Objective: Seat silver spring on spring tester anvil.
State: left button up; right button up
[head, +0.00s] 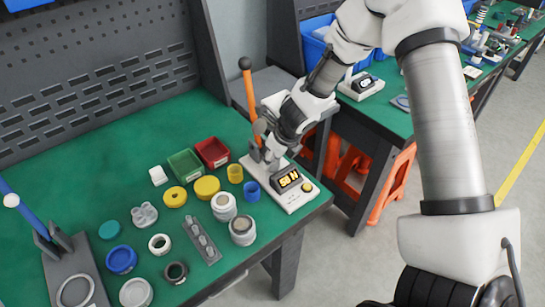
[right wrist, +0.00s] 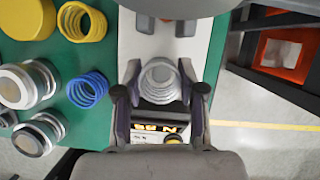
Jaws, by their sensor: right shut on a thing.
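The spring tester (head: 290,199) stands at the right corner of the green table. It has an orange lever (head: 251,95), a lit display (head: 287,179) and a yellow button. My right gripper (head: 270,150) is over the tester, behind its display. In the right wrist view, my right gripper (right wrist: 159,94) is shut on the silver spring (right wrist: 159,75), which sits between its two fingers over the tester's pale base (right wrist: 145,40). The anvil under the spring is hidden, so I cannot tell whether they touch. My left gripper is out of view.
Left of the tester are silver-and-white cylinders (head: 224,206), a yellow spring (head: 235,173) and a blue spring (right wrist: 87,90). Green (head: 186,165) and red (head: 212,152) bins stand behind them. Several rings and a grey peg rack (head: 202,241) lie further left. The table edge is close on the right.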

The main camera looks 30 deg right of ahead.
jog(key=shift+f, duration=0.2)
jog(key=o, duration=1.2)
notch_tip(320, 180, up, 5)
jog(key=p, duration=0.5)
jog(key=shift+r, duration=0.1)
